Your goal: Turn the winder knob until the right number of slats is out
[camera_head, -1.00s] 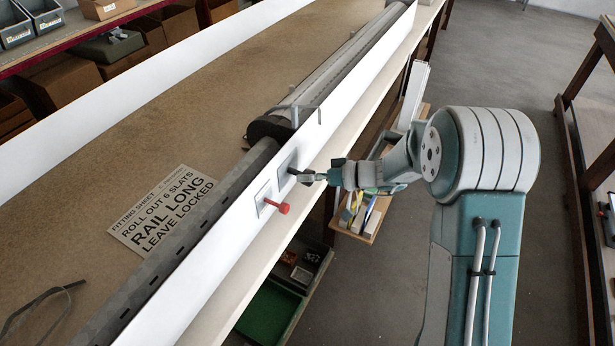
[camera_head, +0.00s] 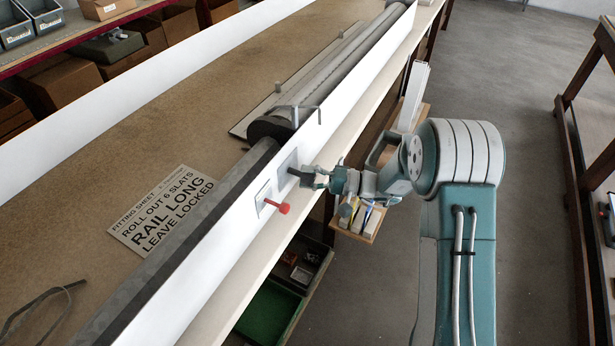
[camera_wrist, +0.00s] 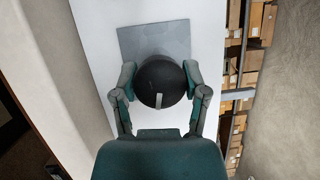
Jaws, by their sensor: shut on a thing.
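My gripper (camera_head: 308,178) is shut on the black winder knob (camera_wrist: 160,82), one finger on each side of it. The knob's pale mark points down in the wrist view. Behind the knob is a grey square plate (camera_wrist: 146,40) on the white board. In the head view, a roller (camera_head: 312,103) lies behind the board, with a narrow flat strip of slat (camera_head: 255,115) showing along its left side; I cannot count the slats. The fitting sheet (camera_head: 163,214) reads "ROLL OUT 6 SLATS, RAIL LONG, LEAVE LOCKED".
A red-tipped lever (camera_head: 283,208) sticks out from a second plate just left of the knob. A long dark bar (camera_head: 190,225) runs along the board's back. A small shelf with tools (camera_head: 362,215) hangs below my gripper. The bench top left of the roller is mostly clear.

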